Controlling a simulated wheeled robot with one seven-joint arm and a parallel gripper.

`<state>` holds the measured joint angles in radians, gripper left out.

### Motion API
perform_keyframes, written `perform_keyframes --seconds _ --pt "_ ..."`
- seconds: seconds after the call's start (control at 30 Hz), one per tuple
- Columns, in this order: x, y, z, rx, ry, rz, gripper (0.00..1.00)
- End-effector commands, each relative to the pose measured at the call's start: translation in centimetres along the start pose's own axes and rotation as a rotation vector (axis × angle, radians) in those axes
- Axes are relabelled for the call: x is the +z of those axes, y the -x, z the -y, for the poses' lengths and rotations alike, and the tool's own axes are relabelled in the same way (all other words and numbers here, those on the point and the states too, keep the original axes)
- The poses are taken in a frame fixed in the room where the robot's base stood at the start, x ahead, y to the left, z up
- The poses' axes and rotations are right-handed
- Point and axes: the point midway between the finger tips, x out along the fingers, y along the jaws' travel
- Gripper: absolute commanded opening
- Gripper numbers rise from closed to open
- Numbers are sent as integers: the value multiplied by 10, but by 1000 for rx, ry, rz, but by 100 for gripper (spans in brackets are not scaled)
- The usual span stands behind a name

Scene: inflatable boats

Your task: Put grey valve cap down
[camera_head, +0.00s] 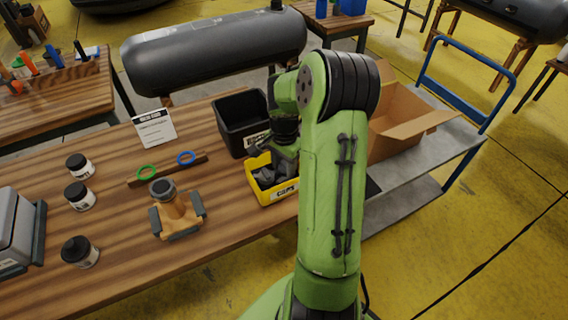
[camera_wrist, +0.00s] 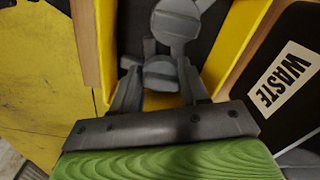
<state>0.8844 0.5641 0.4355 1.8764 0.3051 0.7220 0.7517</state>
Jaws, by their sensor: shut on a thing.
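My gripper (camera_wrist: 158,90) is shut on a grey valve cap (camera_wrist: 161,75) in the wrist view. The cap is at the yellow bin (camera_wrist: 112,40), and I cannot tell whether it touches anything in it. Another grey cap (camera_wrist: 176,22) lies in the bin just beyond. In the head view the yellow bin (camera_head: 289,195), labelled as caps, stands at the table's right edge. My arm hides much of the bin and the gripper there.
A black waste bin (camera_head: 241,124) stands right behind the yellow bin. A wooden rack (camera_head: 168,170) with a green and a blue ring, an orange-brown valve fixture (camera_head: 175,210) and several black-lidded jars (camera_head: 79,167) are to the left. A cart (camera_head: 425,150) carries an open cardboard box (camera_head: 398,125).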

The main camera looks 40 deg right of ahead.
Motion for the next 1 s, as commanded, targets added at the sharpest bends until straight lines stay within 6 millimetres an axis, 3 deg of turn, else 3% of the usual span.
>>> perform_keyframes --seconds 0.03,0.2,0.5,0.57,0.9,1.0 --pt "0 -2 0 0 0 0 47" --pt "0 -1 0 0 0 0 69" --pt "0 5 0 0 0 0 69" --pt "0 14 0 -1 1 -1 69" --pt "0 103 1 -3 1 -3 69" --pt "0 119 0 -1 0 -2 69"
